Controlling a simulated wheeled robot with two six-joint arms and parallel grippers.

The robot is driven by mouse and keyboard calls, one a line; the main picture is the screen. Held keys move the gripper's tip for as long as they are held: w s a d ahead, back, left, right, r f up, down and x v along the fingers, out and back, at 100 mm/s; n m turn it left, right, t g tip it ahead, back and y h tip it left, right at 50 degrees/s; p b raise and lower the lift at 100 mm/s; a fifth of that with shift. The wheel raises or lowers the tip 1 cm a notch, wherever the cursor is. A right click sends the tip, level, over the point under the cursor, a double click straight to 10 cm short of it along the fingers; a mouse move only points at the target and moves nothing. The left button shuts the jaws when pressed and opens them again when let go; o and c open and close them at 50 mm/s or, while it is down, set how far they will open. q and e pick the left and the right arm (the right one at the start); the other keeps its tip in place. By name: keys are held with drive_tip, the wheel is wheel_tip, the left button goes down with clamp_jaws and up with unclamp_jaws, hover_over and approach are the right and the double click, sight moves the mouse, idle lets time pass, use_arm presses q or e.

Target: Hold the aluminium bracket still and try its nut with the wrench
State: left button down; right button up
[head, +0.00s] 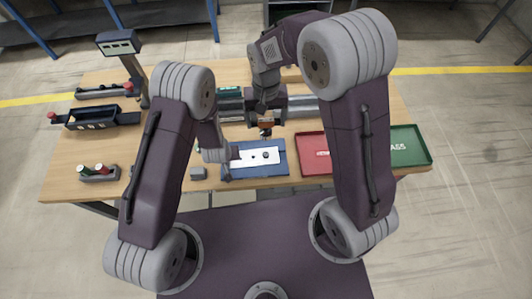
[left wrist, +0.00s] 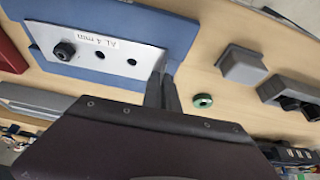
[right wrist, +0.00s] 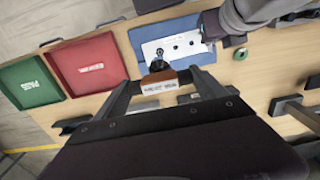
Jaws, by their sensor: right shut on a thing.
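The aluminium bracket (head: 240,161), a pale plate marked "AL 4 mm", lies flat on a blue mat. It also shows in the left wrist view (left wrist: 118,57), with a dark nut (left wrist: 64,49) near its far end and two holes. My left gripper (left wrist: 165,75) is at the plate's near end, its fingers close together and apparently pinching the edge; the contact is partly hidden. My right gripper (head: 265,118) is shut on the wrench (right wrist: 158,88), which has an orange-brown and pale labelled body and a dark lower end. In the head view the wrench is just behind the nut, seemingly apart from it.
Right of the blue mat (head: 279,171) are a red tray (head: 312,162) and a green tray (head: 412,158). A small grey block (head: 198,173) and a stand of coloured pieces (head: 98,173) are at left. A dark tray (head: 95,123) lies farther back. Wooden table shows between them.

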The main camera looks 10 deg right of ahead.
sight(266, 132)
drive_tip(key=shift+w+a+m, duration=0.15)
drive_tip(key=shift+w+m, duration=0.25)
drive_tip(key=shift+m, duration=0.8)
drive_tip(key=f+m, duration=0.2)
drive_tip(key=m, duration=0.1)
drive_tip(key=f+m, duration=0.3)
drive_tip(key=s+f+m, duration=0.1)
drive_tip(key=f+m, duration=0.2)
drive_tip(key=shift+f, duration=0.2)
drive_tip(key=shift+w, duration=0.1)
drive_tip(key=shift+f, duration=2.2)
drive_tip(key=shift+f, duration=0.95)
